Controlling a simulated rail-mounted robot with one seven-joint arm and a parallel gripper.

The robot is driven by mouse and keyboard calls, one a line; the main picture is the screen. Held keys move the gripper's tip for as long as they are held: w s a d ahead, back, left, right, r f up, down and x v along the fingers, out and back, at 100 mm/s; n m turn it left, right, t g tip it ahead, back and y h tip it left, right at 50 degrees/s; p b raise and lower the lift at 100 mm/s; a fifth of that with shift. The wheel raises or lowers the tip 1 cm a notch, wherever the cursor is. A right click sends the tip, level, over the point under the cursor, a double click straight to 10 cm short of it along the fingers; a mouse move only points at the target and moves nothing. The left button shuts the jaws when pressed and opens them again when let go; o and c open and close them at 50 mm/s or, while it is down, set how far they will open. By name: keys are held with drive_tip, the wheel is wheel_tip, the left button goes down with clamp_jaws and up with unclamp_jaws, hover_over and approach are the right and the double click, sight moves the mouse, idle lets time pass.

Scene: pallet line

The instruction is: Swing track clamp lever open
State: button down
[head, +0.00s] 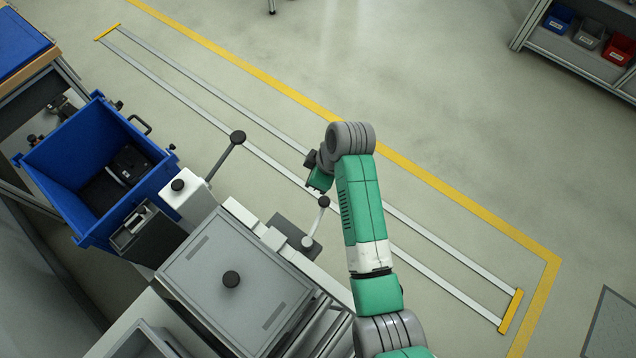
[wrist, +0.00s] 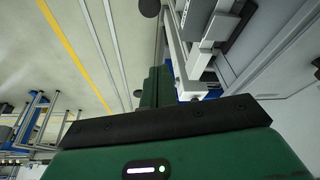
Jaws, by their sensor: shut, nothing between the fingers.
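A clamp lever (head: 316,222) with a pale rod and a dark ball knob stands on a dark plate at the right edge of the grey machine in the head view. The knob is at its upper end, and the rod tilts up and to the right. My gripper (head: 319,180) is shut and empty just above the knob in the picture; I cannot tell whether they touch. In the wrist view my green gripper body (wrist: 170,156) fills the bottom. A dark round knob (wrist: 149,8) shows at the top edge; I cannot tell which lever it belongs to.
A second, longer lever (head: 225,157) with a black knob rises from a white block at left. A blue crate (head: 78,150) holding dark items and a grey lidded box (head: 205,285) stand nearby. Pale floor rails (head: 200,110) and a yellow line (head: 270,88) cross open floor.

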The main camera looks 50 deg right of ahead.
wheel_tip(320, 180, down, 10)
drive_tip(key=b, duration=0.1)
drive_tip(key=shift+s, duration=0.25)
drive_tip(key=shift+d, duration=0.1)
drive_tip(key=shift+r, duration=0.15)
idle(0.4)
